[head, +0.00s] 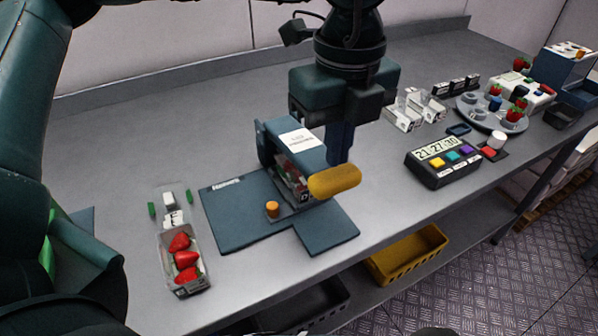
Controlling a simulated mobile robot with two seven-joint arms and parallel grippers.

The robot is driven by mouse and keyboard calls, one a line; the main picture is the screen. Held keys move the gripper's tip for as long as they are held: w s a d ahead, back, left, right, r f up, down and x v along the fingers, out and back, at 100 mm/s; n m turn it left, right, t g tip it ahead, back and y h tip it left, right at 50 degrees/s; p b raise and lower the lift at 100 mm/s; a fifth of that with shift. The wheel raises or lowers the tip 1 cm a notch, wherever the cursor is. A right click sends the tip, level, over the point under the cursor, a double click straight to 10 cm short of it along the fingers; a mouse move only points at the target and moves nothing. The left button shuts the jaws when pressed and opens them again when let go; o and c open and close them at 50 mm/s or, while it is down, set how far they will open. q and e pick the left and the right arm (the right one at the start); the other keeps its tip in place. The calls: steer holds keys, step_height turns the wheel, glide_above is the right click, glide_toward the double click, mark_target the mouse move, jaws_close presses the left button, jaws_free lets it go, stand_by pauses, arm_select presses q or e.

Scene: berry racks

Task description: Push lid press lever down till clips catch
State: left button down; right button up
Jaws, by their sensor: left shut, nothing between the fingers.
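The lid press (315,152) stands on a dark blue base plate (228,218) on the bench. Its yellow lever handle (334,181) sticks out at the front right of the press. A clear punnet with red fruit (289,183) is inside the press, partly hidden by its frame; I cannot tell whether its clips are caught. My left gripper (339,158) is shut and empty, pointing down. Its fingertips are at the rear upper edge of the handle; whether they touch it I cannot tell. My right gripper is not in view.
An open punnet of strawberries (186,265) lies at the left. An orange knob (272,208) stands on the press base. A timer box with coloured buttons (443,162), clear empty containers (411,110) and a round grey tray (467,111) are at the right. A yellow crate (407,256) sits below the bench.

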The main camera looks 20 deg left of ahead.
mark_target(335, 172)
arm_select(q)
steer(key=shift+f, duration=0.2)
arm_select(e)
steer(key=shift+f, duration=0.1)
arm_select(q)
steer(key=shift+f+b, duration=0.15)
steer(key=shift+b, duration=0.2)
steer(key=shift+f, duration=0.25)
steer(key=shift+f+b, duration=0.35)
steer(key=shift+b, duration=0.3)
steer(key=shift+f+b, duration=0.5)
steer(key=shift+b, duration=0.05)
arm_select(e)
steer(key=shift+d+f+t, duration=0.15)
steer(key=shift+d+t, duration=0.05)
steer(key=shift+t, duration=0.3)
arm_select(q)
steer(key=shift+f+b, duration=0.4)
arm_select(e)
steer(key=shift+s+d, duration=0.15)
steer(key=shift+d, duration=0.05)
arm_select(q)
steer(key=shift+f+b, duration=0.5)
steer(key=shift+b, duration=0.05)
steer(key=shift+r, duration=0.1)
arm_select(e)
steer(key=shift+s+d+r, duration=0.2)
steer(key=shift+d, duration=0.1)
